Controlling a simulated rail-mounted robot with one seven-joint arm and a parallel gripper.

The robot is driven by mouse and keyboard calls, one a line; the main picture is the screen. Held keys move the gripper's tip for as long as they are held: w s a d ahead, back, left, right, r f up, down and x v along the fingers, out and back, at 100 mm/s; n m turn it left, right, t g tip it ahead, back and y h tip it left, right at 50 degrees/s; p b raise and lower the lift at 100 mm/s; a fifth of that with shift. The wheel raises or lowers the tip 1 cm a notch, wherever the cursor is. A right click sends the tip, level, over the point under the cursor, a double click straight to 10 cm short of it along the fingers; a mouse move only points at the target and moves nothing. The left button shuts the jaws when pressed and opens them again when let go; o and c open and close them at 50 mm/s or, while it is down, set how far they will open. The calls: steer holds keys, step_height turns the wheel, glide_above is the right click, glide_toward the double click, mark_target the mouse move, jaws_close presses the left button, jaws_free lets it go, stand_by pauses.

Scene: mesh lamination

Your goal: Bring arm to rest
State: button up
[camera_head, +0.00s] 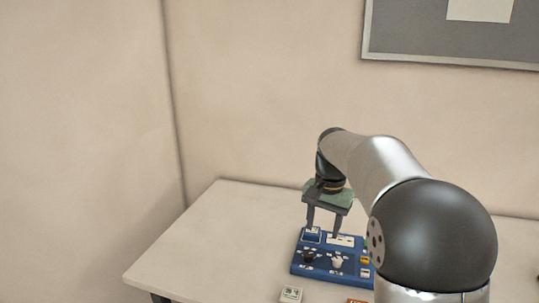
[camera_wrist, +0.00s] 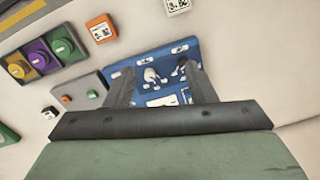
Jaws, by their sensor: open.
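My gripper (camera_head: 322,222) is open above the back part of a blue board (camera_head: 316,266) on the table. The board carries several small parts, among them a dark knob and a white knob, with white labels. In the wrist view my gripper's two fingers (camera_wrist: 163,82) are spread apart over the blue board (camera_wrist: 150,62), with nothing seen between them but the board. Whether the fingertips touch the board cannot be told. My arm reaches in from the right and hides part of the table.
The pale table (camera_head: 200,240) is clear on the left. A white block (camera_head: 291,294) and an orange block (camera_wrist: 101,28) lie near the board. The wrist view shows a grey box (camera_wrist: 78,94) and a panel of coloured knobs (camera_wrist: 40,52). A wall stands behind.

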steer(key=s+f+n, duration=0.3)
steer(key=s+f, duration=0.2)
steer(key=s, duration=0.9)
steer(key=s+a+f+n, duration=0.1)
steer(key=s+f+n, duration=0.2)
steer(key=s, duration=1.2)
step_height(320, 180, down, 3)
steer(key=shift+a+r+n, duration=0.15)
steer(key=shift+n, duration=0.25)
